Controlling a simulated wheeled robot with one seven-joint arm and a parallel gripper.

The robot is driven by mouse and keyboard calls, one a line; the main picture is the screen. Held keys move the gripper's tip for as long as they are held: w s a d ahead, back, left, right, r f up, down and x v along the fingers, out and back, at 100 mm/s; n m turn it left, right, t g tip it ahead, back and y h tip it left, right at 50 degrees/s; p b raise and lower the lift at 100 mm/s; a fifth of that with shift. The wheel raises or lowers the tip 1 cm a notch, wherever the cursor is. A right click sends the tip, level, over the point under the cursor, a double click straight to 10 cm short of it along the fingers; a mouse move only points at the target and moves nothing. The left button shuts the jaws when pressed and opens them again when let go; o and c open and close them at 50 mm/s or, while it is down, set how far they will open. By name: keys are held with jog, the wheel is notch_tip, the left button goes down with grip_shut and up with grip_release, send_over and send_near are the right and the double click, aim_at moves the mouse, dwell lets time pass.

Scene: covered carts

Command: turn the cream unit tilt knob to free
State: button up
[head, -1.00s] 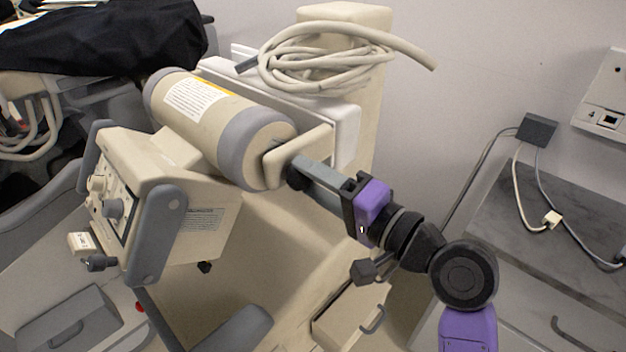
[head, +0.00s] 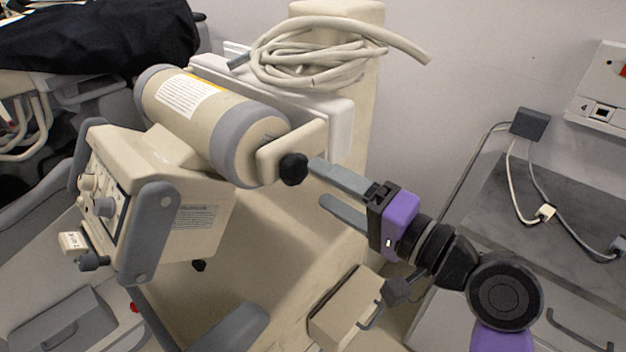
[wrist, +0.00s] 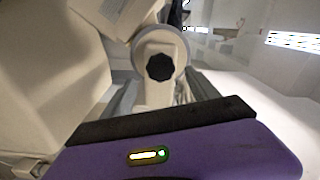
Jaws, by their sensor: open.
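The cream unit's tilt knob (head: 293,169) is black and lobed, on the end of the cream bracket (head: 290,146) beside the cream cylinder (head: 205,115). My gripper (head: 318,183) is open, just to the right of the knob, with grey fingers spread apart and nothing between them. In the wrist view the knob (wrist: 160,67) is centred ahead, on a round cream end, between the fingers. I cannot read any free or locked marking.
The cream control head (head: 150,195) with grey handles hangs left of the cylinder. A coiled cable (head: 310,55) lies on top of the unit. A cream box (head: 345,305) sits below my gripper. A grey-topped cabinet (head: 500,220) stands at right.

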jog(key=shift+v, duration=1.5)
jog(key=w+d+r+t+h, duration=0.2)
jog(key=w+d+t+h, duration=0.1)
jog(key=d+t, duration=0.3)
jog(key=s+d+f+t+h, duration=0.3)
jog(key=s+d+f+h, duration=0.7)
jog(key=s+d+f, duration=0.15)
jog(key=s+f+n+g, duration=0.2)
jog(key=s+f, duration=0.3)
jog(key=s, duration=0.8)
jog(key=s+f+n+g+h, duration=0.1)
jog(key=s+f, duration=0.4)
jog(key=s, duration=0.7)
jog(key=shift+s+n+g, duration=0.4)
jog(key=shift+n+g, duration=0.3)
jog(key=shift+g, duration=0.4)
